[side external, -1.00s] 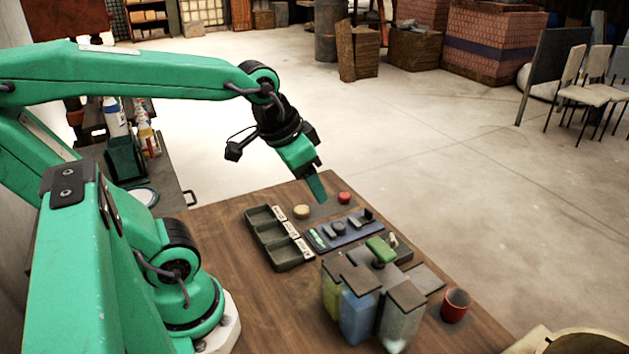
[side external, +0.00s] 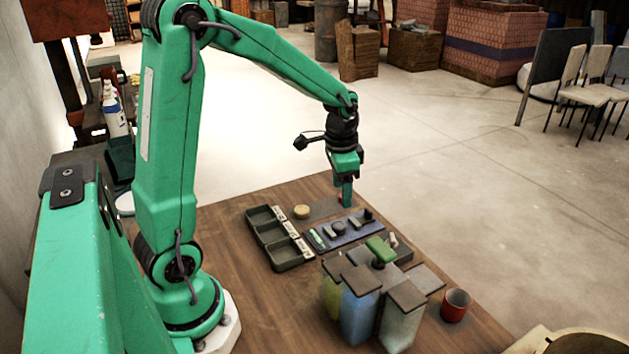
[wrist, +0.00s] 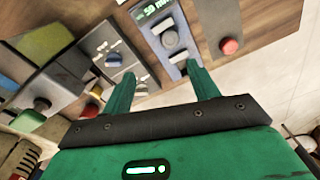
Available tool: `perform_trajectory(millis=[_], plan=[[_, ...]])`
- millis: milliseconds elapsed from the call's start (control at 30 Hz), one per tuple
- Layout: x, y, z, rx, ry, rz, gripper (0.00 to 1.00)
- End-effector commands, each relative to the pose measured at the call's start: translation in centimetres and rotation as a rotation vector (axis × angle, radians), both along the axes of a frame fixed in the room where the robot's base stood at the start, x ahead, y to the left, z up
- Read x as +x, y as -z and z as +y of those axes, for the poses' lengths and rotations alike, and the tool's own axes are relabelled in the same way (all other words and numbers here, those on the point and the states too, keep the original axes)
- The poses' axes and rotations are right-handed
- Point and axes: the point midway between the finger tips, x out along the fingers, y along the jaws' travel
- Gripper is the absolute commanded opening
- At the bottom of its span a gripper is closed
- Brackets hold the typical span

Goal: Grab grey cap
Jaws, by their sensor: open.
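A round grey cap (side external: 338,229) sits on a blue panel (side external: 322,240), between a green display and a dark upright piece. In the wrist view, the grey cap (wrist: 170,39) lies ahead of the space between my fingers, on the same blue panel (wrist: 150,35). My gripper (side external: 347,193) points down above the far side of the work area, behind the panel in the side view. In the wrist view, my gripper (wrist: 163,86) has its two fingers spread apart with nothing between them. The cap is not touched.
A red cap (wrist: 229,46) is right of the panel in the wrist view. A yellow cap (side external: 301,211) lies near a three-compartment tray (side external: 258,236). Lidded vats (side external: 358,315) and a red cup (side external: 455,306) stand in front.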

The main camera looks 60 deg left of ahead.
Motion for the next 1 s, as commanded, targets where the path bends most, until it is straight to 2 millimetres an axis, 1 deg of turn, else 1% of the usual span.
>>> perform_trajectory(millis=[33,100,200,300,600,900,1000], plan=[[0.4,1.0,0.5,-0.004,0.008,0.019,0.60],[0.9,2.1,1.1,-0.007,0.023,0.037,0.60],[1.3,3.3,1.7,-0.011,0.039,0.056,0.60],[1.6,4.0,2.1,-0.014,0.049,0.069,0.60],[1.7,4.6,2.2,-0.016,0.056,0.075,0.60],[1.7,6.7,2.2,-0.016,0.055,0.075,0.60],[1.7,7.0,2.2,-0.015,0.055,0.074,0.60]])
